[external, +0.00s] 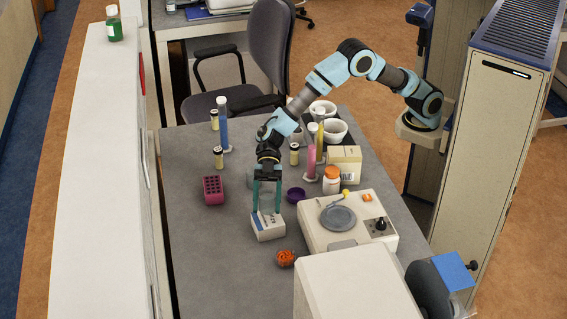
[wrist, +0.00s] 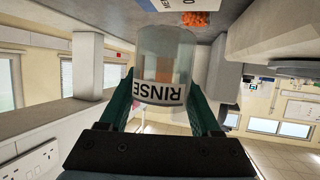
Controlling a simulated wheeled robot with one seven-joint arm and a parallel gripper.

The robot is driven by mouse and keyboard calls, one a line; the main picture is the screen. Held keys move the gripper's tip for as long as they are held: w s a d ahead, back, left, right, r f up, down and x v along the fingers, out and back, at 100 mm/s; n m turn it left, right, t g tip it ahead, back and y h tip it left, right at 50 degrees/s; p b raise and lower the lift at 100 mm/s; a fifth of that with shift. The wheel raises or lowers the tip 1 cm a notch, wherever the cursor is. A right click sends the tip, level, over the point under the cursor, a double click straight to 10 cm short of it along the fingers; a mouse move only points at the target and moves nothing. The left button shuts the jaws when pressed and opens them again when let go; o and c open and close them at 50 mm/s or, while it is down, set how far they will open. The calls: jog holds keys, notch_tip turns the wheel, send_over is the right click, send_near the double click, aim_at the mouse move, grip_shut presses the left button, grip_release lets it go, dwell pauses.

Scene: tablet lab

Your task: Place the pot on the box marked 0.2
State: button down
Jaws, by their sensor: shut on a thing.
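My gripper (external: 267,208) points down over the table. In the wrist view its green fingers (wrist: 165,100) are shut on a clear, see-through pot (wrist: 163,68) lettered RINSE, one finger on each side. In the external view the pot is hard to make out between the fingers. A small white box (external: 268,229) with a blue marking stands directly below my fingertips. I cannot tell whether the pot touches it. No 0.2 mark is legible in either view.
A balance (external: 345,222) stands right of the white box, and an orange object (external: 285,258) lies in front. A purple dish (external: 296,195), a magenta rack (external: 213,190) and a cream box (external: 344,164) stand nearby. The table's front left is clear.

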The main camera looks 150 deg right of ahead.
aim_at(267, 211)
jog(key=shift+f+p, duration=0.3)
jog(key=shift+f, duration=1.35)
jog(key=shift+f, duration=0.15)
jog(key=shift+c, duration=0.5)
grip_release()
jog(key=shift+s+d+r, duration=0.2)
jog(key=b+v, duration=0.2)
jog(key=v, duration=0.9)
jog(key=shift+s+r+b, duration=0.2)
jog(key=shift+s+b, duration=0.05)
jog(key=shift+b, duration=0.1)
